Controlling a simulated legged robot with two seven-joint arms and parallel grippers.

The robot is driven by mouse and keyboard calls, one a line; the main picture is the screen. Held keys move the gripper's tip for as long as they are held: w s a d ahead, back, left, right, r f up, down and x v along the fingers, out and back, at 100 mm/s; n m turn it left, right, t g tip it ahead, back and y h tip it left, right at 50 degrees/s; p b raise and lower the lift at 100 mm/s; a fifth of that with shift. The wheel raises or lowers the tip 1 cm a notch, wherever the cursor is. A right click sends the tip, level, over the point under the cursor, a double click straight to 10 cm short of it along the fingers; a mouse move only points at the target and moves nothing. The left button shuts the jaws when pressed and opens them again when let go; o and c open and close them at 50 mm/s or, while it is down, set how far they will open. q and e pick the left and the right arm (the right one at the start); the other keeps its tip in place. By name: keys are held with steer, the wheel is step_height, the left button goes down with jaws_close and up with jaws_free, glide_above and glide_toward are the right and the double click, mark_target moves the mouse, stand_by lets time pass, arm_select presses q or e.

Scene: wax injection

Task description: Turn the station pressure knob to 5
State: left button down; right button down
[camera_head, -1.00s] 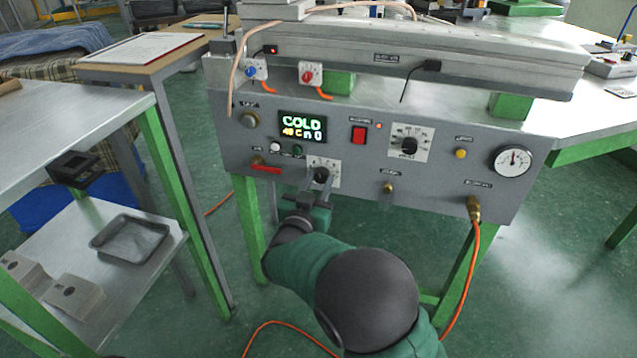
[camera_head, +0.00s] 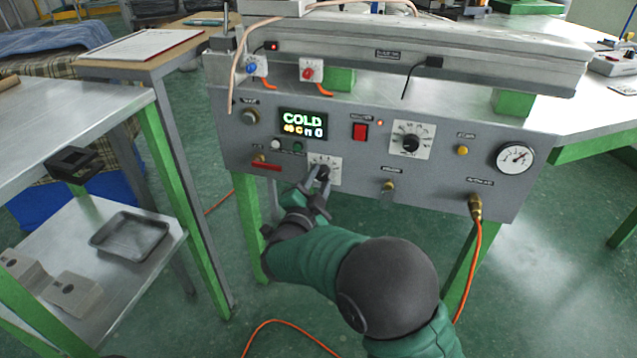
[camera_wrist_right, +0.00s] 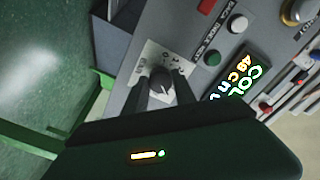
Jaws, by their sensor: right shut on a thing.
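The station's grey front panel (camera_head: 225,150) carries a small black knob (camera_head: 323,174) on a white dial plate (camera_head: 332,163), low on the panel below the display. My right gripper (camera_head: 321,184) reaches up from below and is shut on this knob. In the right wrist view the knob (camera_wrist_right: 162,84) sits between the two dark fingers, with dial marks partly visible around it. Its exact setting is too small to read. A round pressure gauge (camera_head: 515,158) is at the panel's right, its needle pointing to the upper right. My left gripper is not in view.
A second, larger knob (camera_head: 411,142) and a red switch (camera_head: 360,132) sit above and to the right. The display (camera_head: 303,125) reads COLD. A red lever (camera_head: 266,167) is left of the gripper. An orange hose (camera_head: 474,260) hangs at the right.

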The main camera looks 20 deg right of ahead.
steer(key=shift+f+m, duration=0.2)
steer(key=shift+m, duration=0.4)
steer(key=c, duration=1)
jaws_free()
steer(key=shift+r, duration=0.1)
